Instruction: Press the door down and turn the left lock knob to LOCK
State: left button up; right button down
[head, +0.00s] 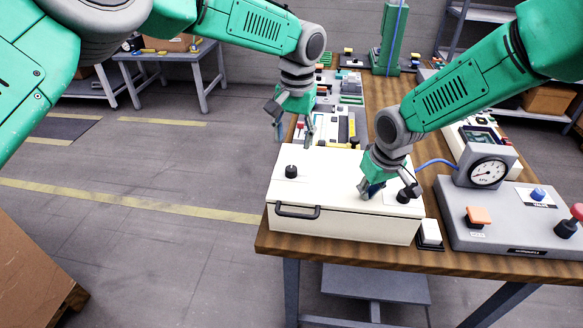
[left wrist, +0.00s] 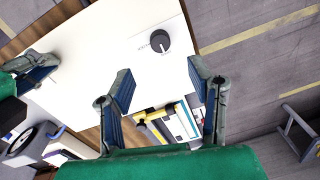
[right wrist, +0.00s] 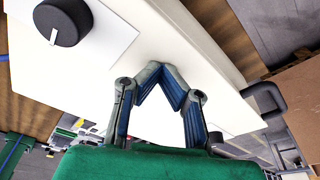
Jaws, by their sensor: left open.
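The off-white door (head: 335,170) is the top of a box on the wooden table and looks flat and down. The black left lock knob (head: 291,171) stands near its left side. It also shows in the left wrist view (left wrist: 160,41), with a white pointer mark and lettering too small to read. My left gripper (head: 292,125) is open and empty above the box's back edge, apart from the knob. My right gripper (head: 371,190) has its fingertips together, empty, at the door's right part. It appears to touch the door beside the right knob (head: 403,196).
A black handle (head: 297,212) sticks out from the box's front. A grey gauge unit (head: 488,172) with buttons stands to the right, and a small white switch (head: 430,233) sits beside the box. Several parts lie on the table behind the box. The floor at left is open.

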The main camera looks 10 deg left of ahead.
aim_at(291, 168)
pick_arm(q)
jog(key=f, duration=0.9)
jog(key=shift+w+a+f, duration=0.1)
jog(key=shift+a+f, duration=0.15)
jog(key=shift+f, duration=0.05)
jog(key=shift+c, duration=0.4)
grip_shut()
